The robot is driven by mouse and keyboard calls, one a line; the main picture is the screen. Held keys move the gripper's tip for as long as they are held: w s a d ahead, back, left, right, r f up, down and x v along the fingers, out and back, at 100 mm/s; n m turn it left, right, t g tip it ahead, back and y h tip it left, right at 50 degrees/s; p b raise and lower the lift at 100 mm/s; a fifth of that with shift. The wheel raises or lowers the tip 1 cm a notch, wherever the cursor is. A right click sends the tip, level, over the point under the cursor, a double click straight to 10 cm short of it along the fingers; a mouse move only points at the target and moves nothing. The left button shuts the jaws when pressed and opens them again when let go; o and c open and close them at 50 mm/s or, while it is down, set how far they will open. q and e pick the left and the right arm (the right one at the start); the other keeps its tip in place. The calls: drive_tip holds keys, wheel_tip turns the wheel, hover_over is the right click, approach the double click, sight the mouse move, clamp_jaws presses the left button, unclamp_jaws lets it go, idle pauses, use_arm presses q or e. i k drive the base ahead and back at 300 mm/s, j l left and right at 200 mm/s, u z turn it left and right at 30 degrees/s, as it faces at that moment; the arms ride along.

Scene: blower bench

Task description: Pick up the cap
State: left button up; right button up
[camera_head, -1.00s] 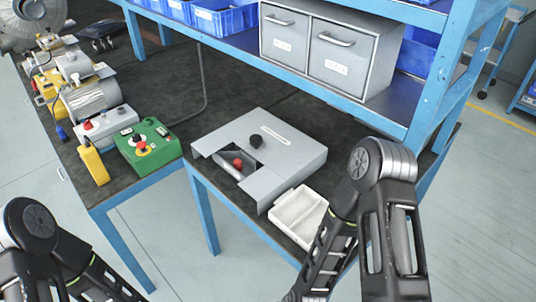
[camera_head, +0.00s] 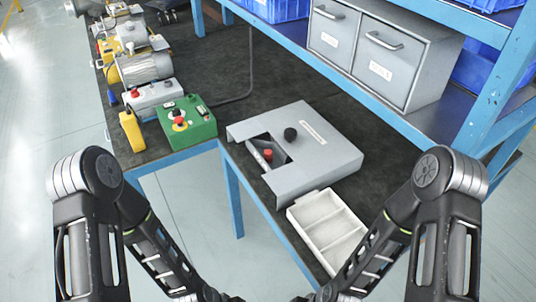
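A small round black cap-like piece (camera_head: 290,134) sits on top of a flat grey box (camera_head: 325,160) on the bench. A red round piece (camera_head: 267,154) shows in the box's cut-out at its front left. I cannot tell for sure which one is the cap. My left and right arms come in from the lower left and lower right, and their forearms run down towards the bottom middle. Both grippers are outside the picture, so their fingers are hidden. Neither arm touches the box in this view.
A white divided tray (camera_head: 327,228) lies in front of the grey box, near the right arm. A green control box (camera_head: 188,121) and a yellow pendant (camera_head: 131,131) stand to the left. A blue shelf frame with grey drawers (camera_head: 382,55) rises behind. Dark bench top is free behind the grey box.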

sight(268, 154)
drive_tip(key=k+j, duration=0.1)
drive_tip(key=j, duration=0.4)
drive_tip(key=i+j, duration=0.15)
drive_tip(key=j, duration=0.2)
drive_tip(key=i+j, duration=0.15)
drive_tip(key=j, duration=0.2)
drive_tip(key=i+j+z, duration=0.1)
drive_tip(key=j, duration=0.3)
drive_tip(key=i+j, duration=0.2)
drive_tip(key=j, duration=0.15)
drive_tip(key=i+j, duration=0.4)
drive_tip(key=i+z, duration=0.05)
